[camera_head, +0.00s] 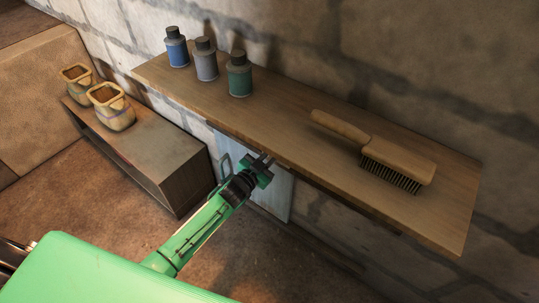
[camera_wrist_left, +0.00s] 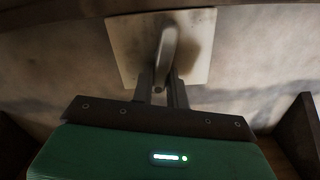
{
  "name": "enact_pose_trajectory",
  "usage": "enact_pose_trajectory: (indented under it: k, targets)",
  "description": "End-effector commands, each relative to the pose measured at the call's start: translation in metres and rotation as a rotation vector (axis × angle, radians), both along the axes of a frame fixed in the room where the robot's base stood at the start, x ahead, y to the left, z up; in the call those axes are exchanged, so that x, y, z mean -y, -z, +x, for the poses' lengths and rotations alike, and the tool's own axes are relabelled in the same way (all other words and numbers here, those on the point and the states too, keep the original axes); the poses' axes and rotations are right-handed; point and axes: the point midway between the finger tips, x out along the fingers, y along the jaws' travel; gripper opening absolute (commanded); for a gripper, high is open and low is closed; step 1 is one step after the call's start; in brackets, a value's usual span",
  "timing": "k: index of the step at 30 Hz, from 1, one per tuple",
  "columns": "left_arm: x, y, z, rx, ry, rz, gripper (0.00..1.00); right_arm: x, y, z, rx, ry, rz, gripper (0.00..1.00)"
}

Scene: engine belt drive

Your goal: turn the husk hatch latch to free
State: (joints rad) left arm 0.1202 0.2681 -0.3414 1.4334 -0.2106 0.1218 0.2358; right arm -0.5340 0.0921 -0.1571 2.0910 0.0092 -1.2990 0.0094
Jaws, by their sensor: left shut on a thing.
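The hatch is a pale panel (camera_head: 276,196) on the wall below the shelf, partly hidden by my left arm. In the left wrist view a light square plate (camera_wrist_left: 197,68) carries a grey upright latch handle (camera_wrist_left: 168,46). My left gripper (camera_head: 266,160) reaches in under the shelf's front edge. In the left wrist view its two fingers (camera_wrist_left: 161,90) are shut on the lower end of the latch handle. The handle looks close to upright in that view, leaning slightly. My right gripper is not in view.
A wooden shelf (camera_head: 300,140) juts out just above my left gripper, bearing three bottles (camera_head: 206,62) and a brush (camera_head: 385,160). A low cabinet (camera_head: 150,150) with two filled sacks (camera_head: 110,108) stands to the left. Floor is open at the lower right.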

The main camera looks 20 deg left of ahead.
Motion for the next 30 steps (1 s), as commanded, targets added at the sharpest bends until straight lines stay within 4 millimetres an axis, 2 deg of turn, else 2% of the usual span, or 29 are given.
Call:
enact_pose_trajectory:
  k: [14,26,30]
  targets:
    - [0.008,0.006,-0.003,0.153,0.000,0.424,0.00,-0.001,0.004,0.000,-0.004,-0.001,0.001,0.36]
    - [0.012,0.013,-0.005,0.283,0.001,0.781,0.00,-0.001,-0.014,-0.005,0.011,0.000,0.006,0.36]
    - [0.013,0.015,-0.005,0.327,0.001,0.902,0.00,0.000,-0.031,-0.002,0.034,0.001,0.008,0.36]
